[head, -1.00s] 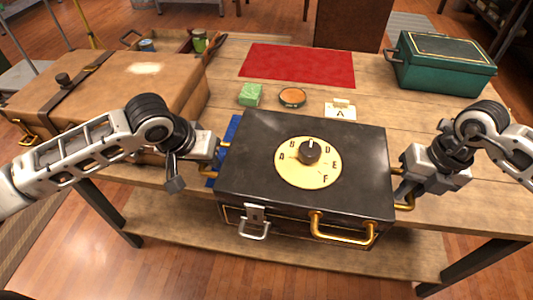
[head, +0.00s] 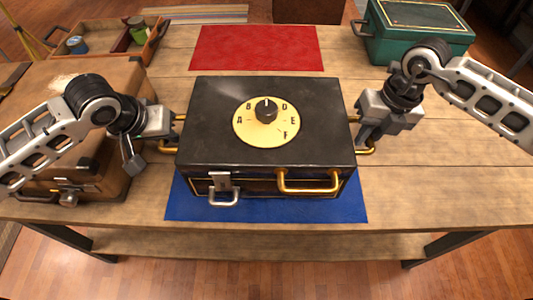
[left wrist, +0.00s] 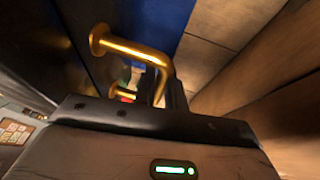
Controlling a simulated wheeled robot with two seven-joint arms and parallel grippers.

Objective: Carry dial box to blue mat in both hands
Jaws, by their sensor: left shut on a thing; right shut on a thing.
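The dial box (head: 215,128) is black with a round yellow lettered dial, a front brass handle and a silver latch. It is level, over the blue mat (head: 265,208), whose front strip and front corners show. I cannot tell whether the box touches the mat. My left gripper (head: 177,133) is shut on the brass handle at the box's left side. That handle (left wrist: 135,50) shows close up in the left wrist view, with some blue mat beyond. My right gripper (head: 362,135) is shut on the brass handle at the right side.
A brown leather case (head: 100,75) stands left of the mat, close to my left arm. A red mat (head: 258,47) lies behind the box. A green box (head: 418,32) is at the back right. A wooden tray (head: 90,55) holds cans at the back left. The right front table is bare.

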